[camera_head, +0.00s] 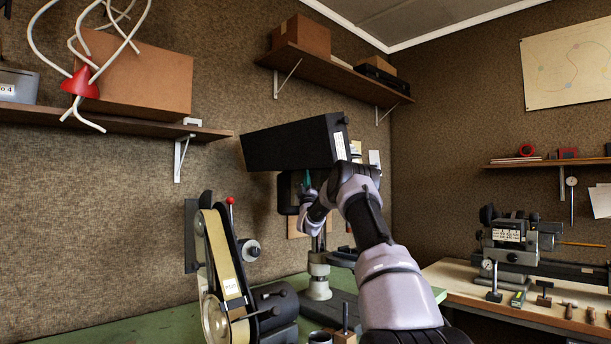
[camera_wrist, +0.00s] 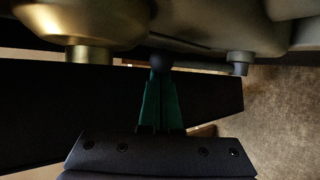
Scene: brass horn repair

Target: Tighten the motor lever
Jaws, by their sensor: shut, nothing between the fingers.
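My gripper (camera_wrist: 161,82) is shut and empty, its green fingers pointing up in the wrist view. Just past the fingertips is a dark ball knob (camera_wrist: 161,62), with what looks like a thin rod running right from it under the machine body. I take this for the motor lever; whether the fingers touch it I cannot tell. In the head view my gripper (camera_head: 307,180) is up beside the drill press, under its long black belt housing (camera_head: 290,145). The lever is not distinguishable there, hidden by the housing or my arm.
A belt sander (camera_head: 222,270) with a red-knobbed lever (camera_head: 230,201) stands on the green bench (camera_head: 150,327) at left. The drill press column (camera_head: 318,270) rises behind my arm. A lathe (camera_head: 512,245) is on the right bench. Wall shelves (camera_head: 335,72) hang above.

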